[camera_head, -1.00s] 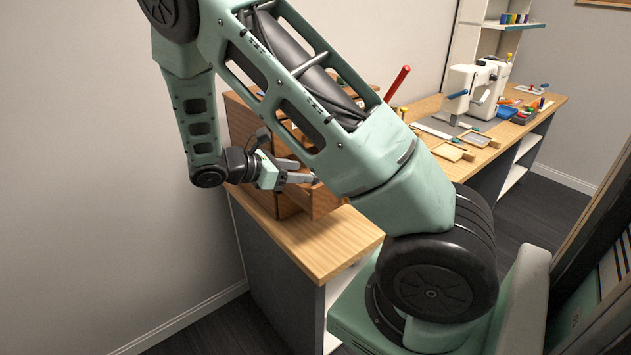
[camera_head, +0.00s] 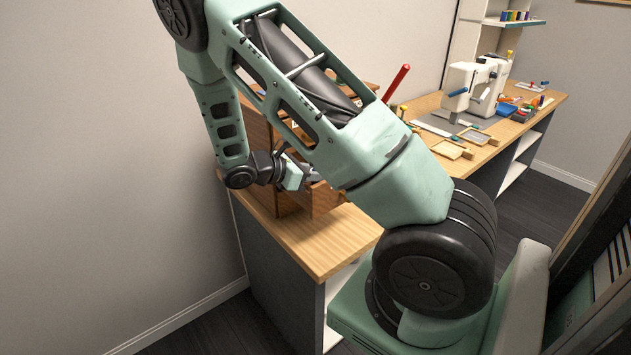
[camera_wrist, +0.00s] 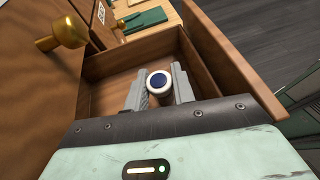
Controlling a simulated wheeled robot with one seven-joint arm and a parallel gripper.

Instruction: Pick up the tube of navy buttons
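The tube of navy buttons (camera_wrist: 159,82) shows end-on in the wrist view, as a white round end with a navy disc. It stands in an open wooden drawer (camera_wrist: 108,62). My gripper (camera_wrist: 160,86) has one grey finger on each side of the tube, close against its rim. I cannot tell whether the fingers press on it. In the head view my gripper (camera_head: 312,176) is at the drawer (camera_head: 325,200), and the tube cannot be seen there.
The wooden bench top (camera_head: 330,242) in front of the drawers is clear. A worktable with a sewing machine (camera_head: 473,88) and small trays stands at the right.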

